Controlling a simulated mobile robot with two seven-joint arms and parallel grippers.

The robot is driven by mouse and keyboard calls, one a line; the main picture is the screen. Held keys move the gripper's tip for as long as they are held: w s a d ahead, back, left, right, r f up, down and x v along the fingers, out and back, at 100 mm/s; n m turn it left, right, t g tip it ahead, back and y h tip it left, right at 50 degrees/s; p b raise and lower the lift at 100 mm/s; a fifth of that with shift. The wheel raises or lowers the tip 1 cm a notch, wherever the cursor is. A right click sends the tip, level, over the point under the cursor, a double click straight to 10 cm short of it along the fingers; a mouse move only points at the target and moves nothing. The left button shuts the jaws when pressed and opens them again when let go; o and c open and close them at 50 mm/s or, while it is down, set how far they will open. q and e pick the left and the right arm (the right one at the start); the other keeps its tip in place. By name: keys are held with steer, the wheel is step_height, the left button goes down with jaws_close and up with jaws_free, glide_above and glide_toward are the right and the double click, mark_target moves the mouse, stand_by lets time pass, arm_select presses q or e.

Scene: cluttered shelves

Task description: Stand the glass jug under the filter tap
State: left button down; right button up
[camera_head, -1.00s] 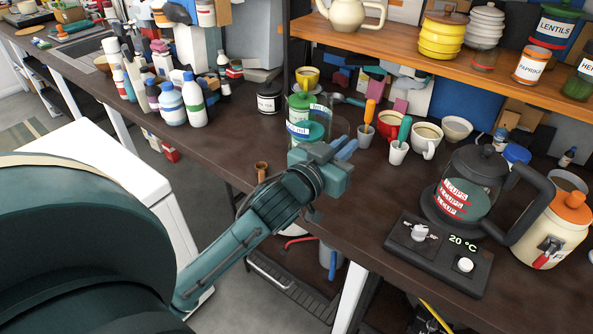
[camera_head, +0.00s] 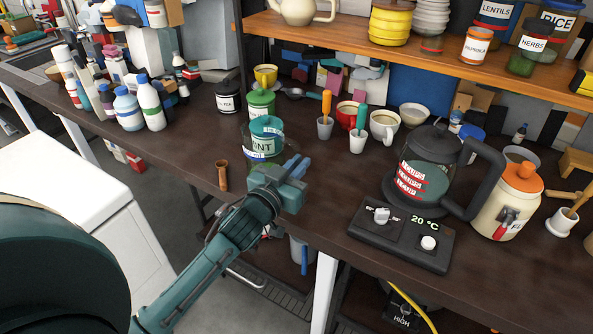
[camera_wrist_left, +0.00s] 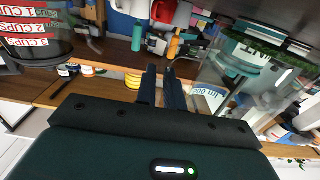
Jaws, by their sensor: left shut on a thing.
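In the left wrist view the glass jug (camera_wrist_left: 255,75) is on the right, beside the nearly closed fingers of the left gripper (camera_wrist_left: 165,88). The filter crock (camera_head: 510,200) is cream with an orange lid, at the right of the counter. Its tap (camera_head: 507,222) faces the front. My right gripper is not in view.
A glass kettle (camera_head: 428,165) on its black base (camera_head: 402,235) stands between jug and filter. Pots with coloured handles and mugs (camera_head: 385,125) stand behind. A green-lidded canister (camera_head: 262,100) is behind the jug. A small brown cup (camera_head: 222,175) is left. A shelf (camera_head: 430,60) overhangs the back.

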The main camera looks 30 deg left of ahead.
arm_select(q)
steer(key=shift+f, duration=0.45)
steer(key=shift+f, duration=0.1)
steer(key=c, duration=2)
jaws_free()
steer(key=shift+f, duration=0.15)
steer(key=o, duration=0.5)
